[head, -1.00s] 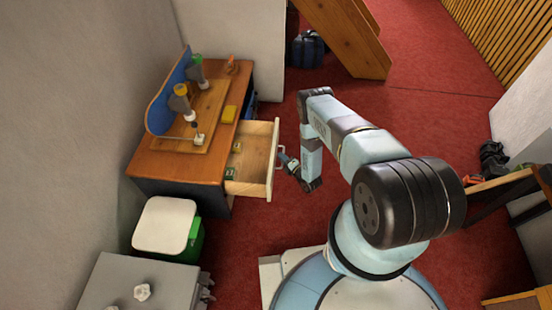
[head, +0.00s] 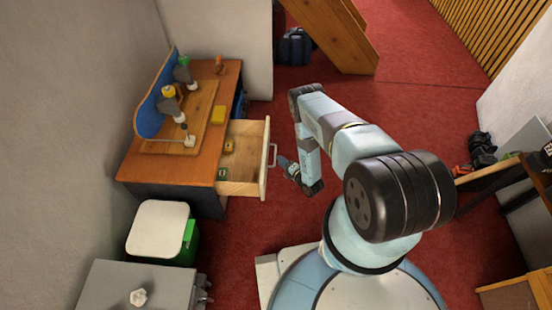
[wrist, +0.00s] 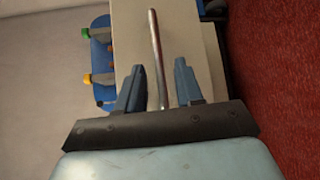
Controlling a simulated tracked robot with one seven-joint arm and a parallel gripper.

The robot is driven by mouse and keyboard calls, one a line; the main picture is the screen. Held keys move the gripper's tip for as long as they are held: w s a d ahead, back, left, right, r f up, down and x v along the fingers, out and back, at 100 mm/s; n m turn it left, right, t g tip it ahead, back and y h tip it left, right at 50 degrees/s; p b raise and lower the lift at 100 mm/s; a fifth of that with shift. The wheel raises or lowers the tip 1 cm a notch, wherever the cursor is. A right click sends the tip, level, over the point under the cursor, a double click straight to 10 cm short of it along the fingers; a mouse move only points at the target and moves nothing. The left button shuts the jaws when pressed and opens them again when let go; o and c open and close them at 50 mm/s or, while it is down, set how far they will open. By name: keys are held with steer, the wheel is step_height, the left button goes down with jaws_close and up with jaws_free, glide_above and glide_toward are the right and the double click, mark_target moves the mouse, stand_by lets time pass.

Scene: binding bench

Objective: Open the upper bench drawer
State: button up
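The upper bench drawer (head: 242,182) stands pulled well out of the wooden-topped bench (head: 200,120), its inside showing from above. Its pale front (head: 265,160) carries a metal bar handle (head: 273,155). My gripper (head: 284,162) is just to the right of the handle, with a small gap showing in the head view. In the wrist view, my gripper's two blue fingers (wrist: 157,80) are spread apart. The handle bar (wrist: 155,45) appears between them, with space on both sides. The lower bench front is partly hidden by the drawer.
A yellow item (head: 229,146) and a green item (head: 222,173) lie in the drawer. A white-lidded green bin (head: 158,230) and a grey cabinet (head: 135,280) stand in front of the bench. Red floor is clear around my gripper.

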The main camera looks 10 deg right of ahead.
steer(key=v, duration=0.8)
steer(key=shift+d, duration=0.1)
